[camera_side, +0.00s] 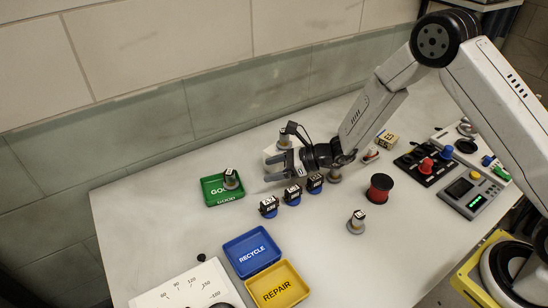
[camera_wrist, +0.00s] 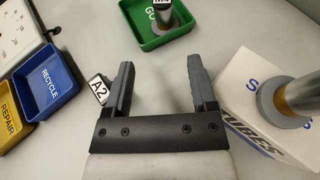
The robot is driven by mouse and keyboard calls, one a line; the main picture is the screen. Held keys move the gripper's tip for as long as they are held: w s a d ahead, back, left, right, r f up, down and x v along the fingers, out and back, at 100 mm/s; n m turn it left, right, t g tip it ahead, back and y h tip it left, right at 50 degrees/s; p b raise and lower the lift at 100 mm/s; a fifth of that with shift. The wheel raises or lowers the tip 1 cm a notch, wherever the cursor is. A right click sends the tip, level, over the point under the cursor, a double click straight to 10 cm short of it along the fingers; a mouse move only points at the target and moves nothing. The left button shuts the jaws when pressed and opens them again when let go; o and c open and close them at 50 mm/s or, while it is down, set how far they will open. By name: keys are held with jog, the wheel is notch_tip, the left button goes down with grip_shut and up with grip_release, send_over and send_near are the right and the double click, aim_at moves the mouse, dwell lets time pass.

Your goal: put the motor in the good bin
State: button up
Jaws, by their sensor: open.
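The green good bin (camera_side: 211,201) stands left of my gripper (camera_side: 271,167). A motor (camera_side: 231,179), a grey cylinder with a labelled top, stands in it and looks upright. In the wrist view this motor (camera_wrist: 164,17) shows in the green bin (camera_wrist: 185,42), cut off by the top edge. My gripper (camera_wrist: 161,65) is open, with nothing between its fingers, and apart from the bin and motor. Similar cylinders stand on the white box and on the table (camera_side: 356,222); another is partly hidden behind my gripper.
A white box (camera_wrist: 245,105) stands close beside my gripper with a cylinder (camera_wrist: 295,98) on it. Several blue-based labelled blocks (camera_side: 293,194) stand in front. The blue recycle bin (camera_side: 252,252), yellow repair bin (camera_side: 277,287) and red spool (camera_side: 380,187) are nearer the front.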

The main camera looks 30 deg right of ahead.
jog(key=shift+s+a+r+n+g, duration=0.1)
jog(key=shift+s+r+n+g, duration=0.2)
jog(key=shift+s+n, duration=0.25)
jog(key=s+n+g, duration=0.1)
jog(key=s, duration=0.1)
jog(key=s+r+n+g, duration=0.1)
jog(key=s+n, duration=0.1)
jog(key=s+r+n+g+h, duration=0.1)
jog(key=shift+s+d+n, duration=0.3)
jog(key=shift+s+n, duration=0.05)
jog(key=shift+s, duration=0.05)
jog(key=s+d+r+n+h, duration=0.3)
jog(key=s+d+n+h, duration=0.2)
jog(key=s+d+n, duration=0.2)
jog(key=s+d+r+n+g+h, duration=0.1)
jog(key=s+d+r+n+h, duration=0.2)
jog(key=n, duration=0.9)
jog(key=s+d+h, duration=0.2)
jog(key=s+d, duration=0.2)
jog(key=s, duration=0.2)
jog(key=shift+d+r, duration=0.25)
jog(key=shift+r, duration=0.1)
